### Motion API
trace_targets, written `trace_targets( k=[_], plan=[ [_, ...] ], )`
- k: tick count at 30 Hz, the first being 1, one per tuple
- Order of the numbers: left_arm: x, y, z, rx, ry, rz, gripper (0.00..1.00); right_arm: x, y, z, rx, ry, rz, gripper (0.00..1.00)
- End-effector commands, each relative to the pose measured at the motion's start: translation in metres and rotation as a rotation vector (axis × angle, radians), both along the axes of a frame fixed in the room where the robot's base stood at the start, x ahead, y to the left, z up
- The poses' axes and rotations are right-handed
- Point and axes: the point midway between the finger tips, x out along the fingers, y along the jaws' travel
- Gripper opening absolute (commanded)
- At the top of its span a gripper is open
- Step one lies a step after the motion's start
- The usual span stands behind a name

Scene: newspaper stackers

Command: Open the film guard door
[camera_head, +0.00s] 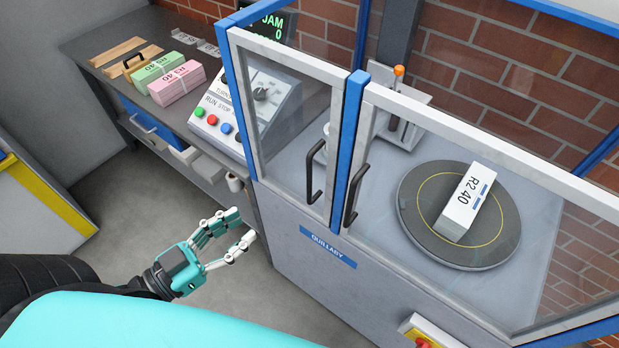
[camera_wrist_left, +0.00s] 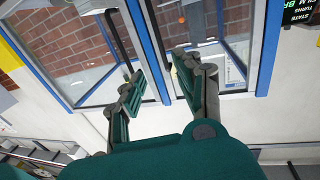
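Two glazed doors with white frames close the machine's front in the head view: a narrow left door (camera_head: 236,95) and a wider right door (camera_head: 480,158). Each has a dark vertical handle, the left handle (camera_head: 311,172) and the right handle (camera_head: 353,196), beside the blue middle post. Both doors look shut. My left gripper (camera_head: 244,228) is open and empty, left of and below the handles, apart from them. In the left wrist view its spread fingers (camera_wrist_left: 160,70) point toward the door frames and dark handle bars. My right gripper is not in view.
Behind the right door, a white R2 40 bundle (camera_head: 468,207) lies on a round turntable (camera_head: 420,232). A button control box (camera_head: 262,100) stands left of the doors. The bench (camera_head: 85,50) holds pink and green bundles. Floor (camera_head: 135,190) beside my gripper is clear.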

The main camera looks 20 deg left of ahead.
Motion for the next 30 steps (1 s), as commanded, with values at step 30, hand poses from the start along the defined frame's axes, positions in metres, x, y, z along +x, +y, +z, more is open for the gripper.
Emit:
trace_targets(
  k=[30],
  plan=[
    [0.118,-0.06,0.002,0.0,-0.004,0.003,0.34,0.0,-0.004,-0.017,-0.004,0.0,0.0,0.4]
  ],
)
